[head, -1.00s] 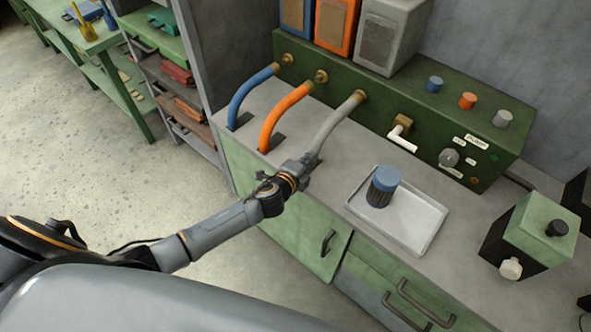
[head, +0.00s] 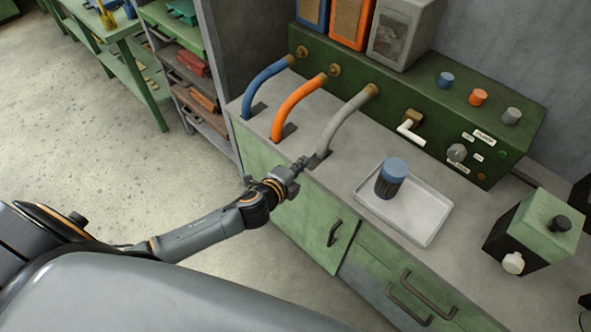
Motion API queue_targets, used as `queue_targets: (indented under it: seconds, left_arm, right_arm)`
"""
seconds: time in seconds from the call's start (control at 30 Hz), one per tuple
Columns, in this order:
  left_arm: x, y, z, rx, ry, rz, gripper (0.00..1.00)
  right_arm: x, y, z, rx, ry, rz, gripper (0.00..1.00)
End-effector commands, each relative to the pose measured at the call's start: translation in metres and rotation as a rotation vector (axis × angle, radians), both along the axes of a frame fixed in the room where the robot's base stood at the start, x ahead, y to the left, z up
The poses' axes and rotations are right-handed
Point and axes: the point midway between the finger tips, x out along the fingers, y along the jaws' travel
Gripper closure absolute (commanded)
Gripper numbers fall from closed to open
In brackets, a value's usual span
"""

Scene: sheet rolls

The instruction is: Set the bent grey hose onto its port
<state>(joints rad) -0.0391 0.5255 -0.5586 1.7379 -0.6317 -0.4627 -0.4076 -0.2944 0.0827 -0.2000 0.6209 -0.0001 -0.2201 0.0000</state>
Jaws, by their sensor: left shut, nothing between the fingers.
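The bent grey hose (head: 339,118) arches from the brass port (head: 371,90) on the green cabinet down to a dark slot in the counter. Its upper end meets the port, with no gap visible from here. My left gripper (head: 303,162) is shut and empty at the counter's front edge, just left of the hose's lower end and apparently apart from it. My right gripper is not in view.
A blue hose (head: 262,84) and an orange hose (head: 293,102) run to their own ports on the left. A white tray (head: 425,228) with a blue-capped jar (head: 391,178) stands to the right.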

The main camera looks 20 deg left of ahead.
Motion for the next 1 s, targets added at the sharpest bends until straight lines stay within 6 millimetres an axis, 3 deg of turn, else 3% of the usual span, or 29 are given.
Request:
queue_targets:
  seconds: [0.13,0.3,0.5,0.87,1.0]
  left_arm:
    - [-0.019,0.002,0.005,0.000,0.001,-0.001,1.00]
    - [-0.027,0.004,0.010,0.001,0.001,0.001,1.00]
    - [-0.028,0.004,0.011,0.000,0.001,0.001,1.00]
    - [-0.028,0.004,0.011,0.000,0.001,0.000,1.00]
    - [-0.030,0.009,-0.007,-0.020,0.036,0.024,1.00]
  right_arm:
    - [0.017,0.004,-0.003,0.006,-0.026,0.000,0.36]
    - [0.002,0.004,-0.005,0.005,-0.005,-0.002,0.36]
    - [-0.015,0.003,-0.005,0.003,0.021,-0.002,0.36]
    - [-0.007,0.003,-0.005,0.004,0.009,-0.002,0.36]
    - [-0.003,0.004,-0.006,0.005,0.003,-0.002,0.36]
